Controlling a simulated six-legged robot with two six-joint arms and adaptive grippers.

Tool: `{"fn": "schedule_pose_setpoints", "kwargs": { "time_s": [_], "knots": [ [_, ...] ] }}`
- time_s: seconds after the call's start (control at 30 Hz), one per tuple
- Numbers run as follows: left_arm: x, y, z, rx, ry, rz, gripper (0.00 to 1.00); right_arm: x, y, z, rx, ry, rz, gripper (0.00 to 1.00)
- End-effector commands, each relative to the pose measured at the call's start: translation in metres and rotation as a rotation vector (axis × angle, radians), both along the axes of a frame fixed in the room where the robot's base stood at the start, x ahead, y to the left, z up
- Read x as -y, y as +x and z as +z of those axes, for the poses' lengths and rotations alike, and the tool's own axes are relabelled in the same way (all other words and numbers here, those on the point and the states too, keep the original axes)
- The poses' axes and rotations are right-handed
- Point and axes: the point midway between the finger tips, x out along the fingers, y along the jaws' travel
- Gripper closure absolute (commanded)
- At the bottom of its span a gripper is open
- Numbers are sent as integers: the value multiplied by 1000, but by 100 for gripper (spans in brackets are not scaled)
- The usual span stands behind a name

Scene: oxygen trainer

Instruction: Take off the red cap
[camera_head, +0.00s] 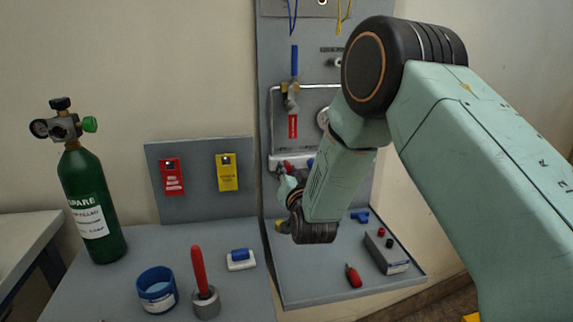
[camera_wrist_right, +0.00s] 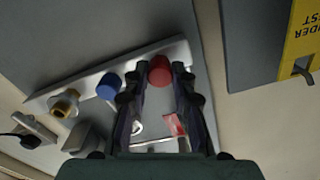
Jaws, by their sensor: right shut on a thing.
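The red cap (camera_wrist_right: 159,71) sits at the metal rail (camera_wrist_right: 178,52), between the fingertips of my right gripper (camera_wrist_right: 158,74) in the right wrist view. My right gripper is shut on it. In the head view the gripper (camera_head: 284,180) reaches the rail low on the grey panel, and the cap is a small red patch (camera_head: 288,166), partly hidden. A blue cap (camera_wrist_right: 110,86) and a brass fitting (camera_wrist_right: 65,103) sit along the same rail. My left gripper is not in view.
Above the rail a blue-handled valve (camera_head: 294,65) with a red tag (camera_head: 293,126) is on the panel. A green cylinder (camera_head: 92,205) stands at left. The bench holds a blue ring (camera_head: 157,282), a red-handled tool (camera_head: 199,270) and a grey box (camera_head: 386,254).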

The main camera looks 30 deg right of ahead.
Motion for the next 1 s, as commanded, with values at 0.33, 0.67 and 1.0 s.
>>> {"fn": "schedule_pose_setpoints", "kwargs": {
  "time_s": [0.33,0.67,1.0],
  "knots": [
    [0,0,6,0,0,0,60,0,0,1,-27,-114,0,100],
    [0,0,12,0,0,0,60,0,0,2,-53,-212,0,100],
    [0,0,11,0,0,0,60,0,0,1,-53,-208,1,59]
  ]
}}
